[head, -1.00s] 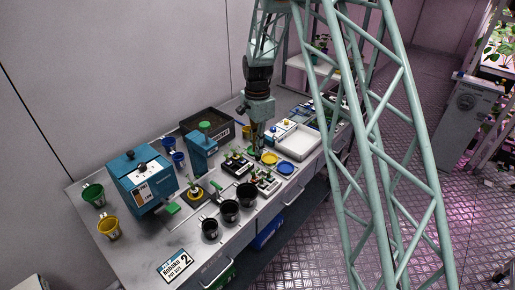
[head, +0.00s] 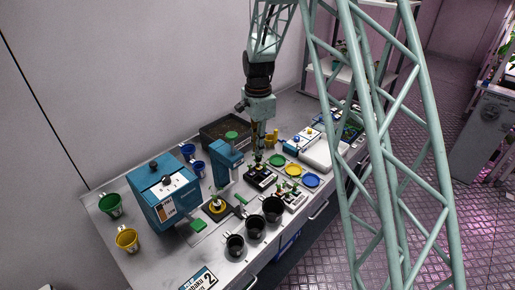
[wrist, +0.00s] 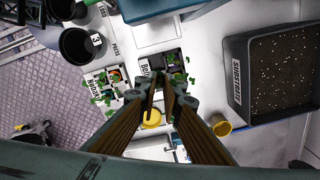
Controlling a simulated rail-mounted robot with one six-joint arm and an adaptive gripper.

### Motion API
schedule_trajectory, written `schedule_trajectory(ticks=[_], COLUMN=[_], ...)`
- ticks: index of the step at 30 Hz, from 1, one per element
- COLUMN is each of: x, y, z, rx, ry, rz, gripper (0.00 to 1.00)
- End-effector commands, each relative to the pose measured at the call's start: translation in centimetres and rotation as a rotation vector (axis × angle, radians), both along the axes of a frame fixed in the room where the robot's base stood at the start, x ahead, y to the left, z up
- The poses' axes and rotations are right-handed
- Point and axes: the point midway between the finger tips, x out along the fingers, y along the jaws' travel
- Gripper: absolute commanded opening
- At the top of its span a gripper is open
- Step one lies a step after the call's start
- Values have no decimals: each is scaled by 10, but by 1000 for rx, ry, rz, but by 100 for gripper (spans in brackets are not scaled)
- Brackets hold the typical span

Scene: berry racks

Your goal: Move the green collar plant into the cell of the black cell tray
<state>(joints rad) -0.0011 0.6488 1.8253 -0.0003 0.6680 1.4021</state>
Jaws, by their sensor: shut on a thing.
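My gripper (head: 258,152) is over the back edge of the black cell tray (head: 251,182), pointing down. In the wrist view my gripper (wrist: 162,88) has its fingers close together over the tray (wrist: 146,68). It is shut on a small plant; green shows just under the fingertips in the head view. Its collar is hidden by the fingers, so I cannot make out its colour. Small green plants stand in the black tray. The held plant appears above the tray, but its exact height over a cell is unclear.
A white plant tray (wrist: 91,78) with several seedlings stands beside the black tray. Green (head: 277,160), yellow (head: 294,170) and blue (head: 311,180) discs lie to the right. Black pots (head: 272,208) stand in front, and a substrate bin (wrist: 237,97) behind.

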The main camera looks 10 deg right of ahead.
Motion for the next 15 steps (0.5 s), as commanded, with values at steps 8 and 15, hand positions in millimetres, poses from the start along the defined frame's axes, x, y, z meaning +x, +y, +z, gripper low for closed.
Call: schedule_trajectory(ticks=[8,15], x=[0,0], y=[0,0], z=[0,-4], rx=[0,0], ry=[0,0], rz=[0,0], gripper=[0,0])
